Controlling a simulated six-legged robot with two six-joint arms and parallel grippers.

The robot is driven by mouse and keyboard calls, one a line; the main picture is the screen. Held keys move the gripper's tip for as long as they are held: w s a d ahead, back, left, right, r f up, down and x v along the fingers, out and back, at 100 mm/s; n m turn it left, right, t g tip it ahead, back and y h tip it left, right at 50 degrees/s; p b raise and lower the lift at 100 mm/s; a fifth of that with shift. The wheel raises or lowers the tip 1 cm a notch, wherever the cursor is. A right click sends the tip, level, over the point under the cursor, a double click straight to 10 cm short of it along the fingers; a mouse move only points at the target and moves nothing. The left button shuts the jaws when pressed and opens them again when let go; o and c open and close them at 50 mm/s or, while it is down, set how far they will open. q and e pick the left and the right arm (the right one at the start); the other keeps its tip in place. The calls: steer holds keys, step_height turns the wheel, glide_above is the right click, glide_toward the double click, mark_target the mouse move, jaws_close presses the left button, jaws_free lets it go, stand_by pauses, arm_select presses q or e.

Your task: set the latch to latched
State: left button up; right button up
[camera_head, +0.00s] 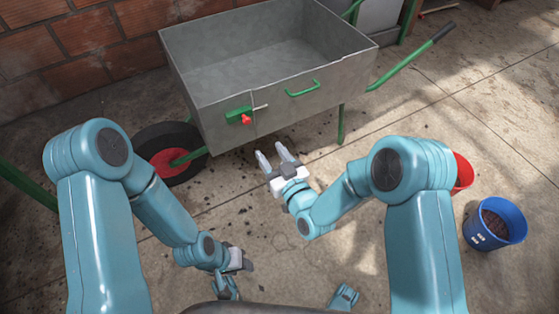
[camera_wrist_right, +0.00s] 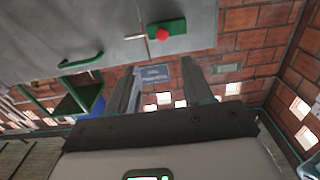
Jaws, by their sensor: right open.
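The latch (camera_head: 239,115) is a green plate with a red knob on the front wall of a grey metal cart (camera_head: 205,119). A thin pale rod (camera_head: 261,107) lies beside it, near a vertical seam in the wall. My right gripper (camera_head: 272,152) is open and empty, below and slightly right of the latch and apart from it. In the right wrist view the latch (camera_wrist_right: 166,29) shows upside down, beyond the open fingers (camera_wrist_right: 159,68). My left gripper (camera_head: 240,261) is low near my base; its fingers are too unclear to read.
A green handle (camera_head: 302,88) is on the cart wall right of the latch. A black-tyred wheel (camera_head: 165,153) is at left. A blue bucket (camera_head: 496,224) and a red bucket (camera_head: 462,172) stand at right. The floor before the cart is mostly clear, with scattered dark bits.

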steer(key=v, duration=0.4)
steer(key=shift+s+d, duration=0.1)
stand_by(0.3)
steer(key=s+d+f+m+g+h, duration=0.1)
steer(key=d+f+m+g+h, duration=0.2)
steer(key=d, duration=0.5)
steer(key=d+f+m+h, duration=0.2)
steer(key=d+f+h, duration=0.1)
steer(key=d+f, duration=0.4)
steer(key=s+d+f+m+g, duration=0.15)
steer(key=s+f+g, duration=0.3)
steer(key=s, duration=0.45)
steer(key=s+f+m+g, duration=0.3)
steer(key=s+g, duration=0.3)
steer(key=s, duration=0.4)
step_height(320, 180, up, 31)
steer(key=s+g+p, duration=0.1)
steer(key=s+p, duration=0.1)
steer(key=p, duration=3)
steer(key=shift+a+n, duration=0.35)
